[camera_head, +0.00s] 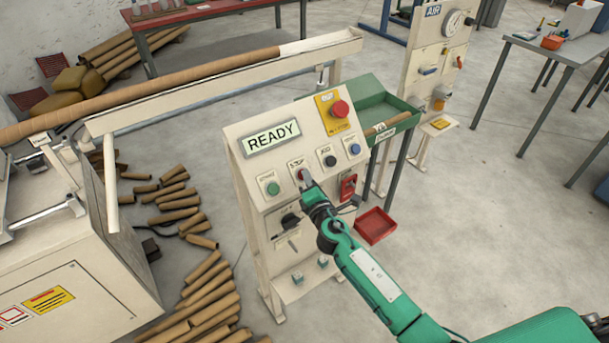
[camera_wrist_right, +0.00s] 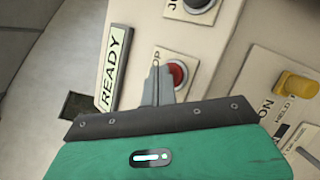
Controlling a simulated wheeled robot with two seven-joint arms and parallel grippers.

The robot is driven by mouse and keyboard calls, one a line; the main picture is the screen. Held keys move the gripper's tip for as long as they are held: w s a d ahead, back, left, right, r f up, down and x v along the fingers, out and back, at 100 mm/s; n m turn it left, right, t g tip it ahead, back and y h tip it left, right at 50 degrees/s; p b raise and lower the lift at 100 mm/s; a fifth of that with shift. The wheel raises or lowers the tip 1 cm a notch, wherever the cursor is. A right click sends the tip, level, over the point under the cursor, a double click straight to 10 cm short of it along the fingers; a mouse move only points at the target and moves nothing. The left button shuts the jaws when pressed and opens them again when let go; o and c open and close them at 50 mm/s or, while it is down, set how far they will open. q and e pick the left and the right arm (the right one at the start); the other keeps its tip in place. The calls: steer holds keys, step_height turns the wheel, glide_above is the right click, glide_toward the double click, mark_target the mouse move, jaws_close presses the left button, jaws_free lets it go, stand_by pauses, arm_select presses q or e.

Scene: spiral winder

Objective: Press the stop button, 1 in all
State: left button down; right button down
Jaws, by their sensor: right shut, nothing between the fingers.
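The control panel (camera_head: 293,130) stands upright with a display reading READY (camera_head: 271,138). The red stop button (camera_head: 302,173) is in the lower row under a STOP label, partly covered by my right gripper (camera_head: 307,181). My right gripper is shut and empty, its fingertips at the button. In the right wrist view the fingertips (camera_wrist_right: 157,78) overlap the left side of the red stop button (camera_wrist_right: 179,74). I cannot tell whether they touch it. My left gripper is not in view.
Beside the stop button are a green button (camera_head: 272,188), a black button (camera_head: 330,160) and a blue button (camera_head: 354,149). A larger red mushroom button (camera_head: 340,109) sits above on a yellow plate. A green tray (camera_head: 374,95) is behind the panel; a red bin (camera_head: 375,226) is on the floor.

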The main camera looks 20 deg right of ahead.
stand_by(0.4)
steer(key=shift+s+d+r+p, duration=0.15)
steer(key=shift+s+r+p, duration=0.35)
steer(key=shift+s+p, duration=0.1)
steer(key=s+r+p, duration=0.1)
steer(key=s+d+r+p, duration=0.1)
steer(key=s+r+p, duration=0.1)
steer(key=shift+s+d+r, duration=0.1)
steer(key=shift+s+d, duration=0.1)
steer(key=shift+s, duration=0.1)
stand_by(0.8)
